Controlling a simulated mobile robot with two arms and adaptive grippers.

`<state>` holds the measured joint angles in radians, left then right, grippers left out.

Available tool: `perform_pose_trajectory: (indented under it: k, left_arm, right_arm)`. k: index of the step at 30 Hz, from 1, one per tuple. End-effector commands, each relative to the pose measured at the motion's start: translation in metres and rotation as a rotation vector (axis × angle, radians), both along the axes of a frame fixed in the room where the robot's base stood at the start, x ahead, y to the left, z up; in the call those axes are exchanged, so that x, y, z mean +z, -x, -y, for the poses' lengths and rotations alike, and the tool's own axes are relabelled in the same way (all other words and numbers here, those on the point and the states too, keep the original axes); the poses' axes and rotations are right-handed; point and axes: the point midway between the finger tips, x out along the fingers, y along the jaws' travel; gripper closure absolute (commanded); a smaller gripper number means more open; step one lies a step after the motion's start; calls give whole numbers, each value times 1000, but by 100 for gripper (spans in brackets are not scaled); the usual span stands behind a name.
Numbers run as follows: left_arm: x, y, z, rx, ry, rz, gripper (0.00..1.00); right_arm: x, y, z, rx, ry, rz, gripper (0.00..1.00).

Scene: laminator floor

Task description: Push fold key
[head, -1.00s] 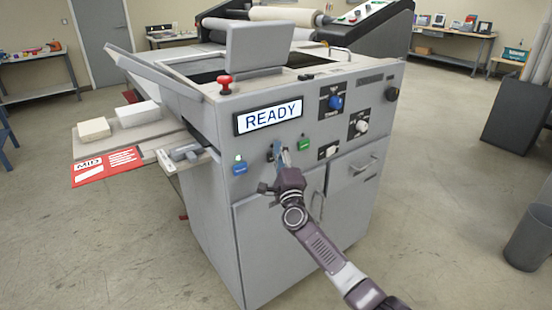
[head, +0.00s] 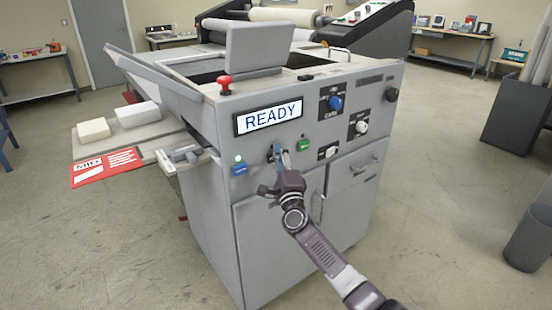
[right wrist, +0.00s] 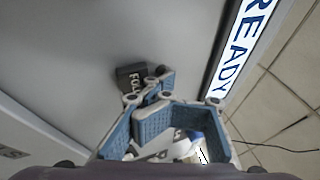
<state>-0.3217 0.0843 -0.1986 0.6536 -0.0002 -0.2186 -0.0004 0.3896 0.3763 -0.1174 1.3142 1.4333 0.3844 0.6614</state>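The grey laminator's front panel (head: 222,130) carries a READY display (head: 268,117). Below it sits a row of keys. The fold key is a dark block in the right wrist view (right wrist: 131,76), its label partly covered by my fingertips. In the head view the fold key is mostly hidden behind my right gripper (head: 280,150). The right gripper's blue-padded fingertips are together and empty, right at the key; I cannot tell whether they touch it. A blue key (head: 240,169) is to its left and a green key (head: 303,144) to its right. My left gripper is out of view.
A red mushroom button (head: 225,83) stands on the panel's top left edge. A blue knob (head: 335,102) and a white knob (head: 361,127) are at the right. Door handles stick out below the keys. A side table with white stacks (head: 137,114) projects left.

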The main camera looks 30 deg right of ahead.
Motion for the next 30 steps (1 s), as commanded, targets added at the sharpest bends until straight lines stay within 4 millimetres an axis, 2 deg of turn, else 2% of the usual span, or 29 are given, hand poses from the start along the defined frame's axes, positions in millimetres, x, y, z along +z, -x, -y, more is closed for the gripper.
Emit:
perform_pose_trajectory:
  k: [7, 19, 30]
  left_arm:
    - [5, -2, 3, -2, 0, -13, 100]
    - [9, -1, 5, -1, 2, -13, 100]
    - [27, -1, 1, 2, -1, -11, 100]
  right_arm:
    - [-1, 14, -2, -1, 1, 0, 100]
    - [1, 19, -2, 0, 1, 0, 100]
    - [1, 56, 1, 0, 2, -2, 100]
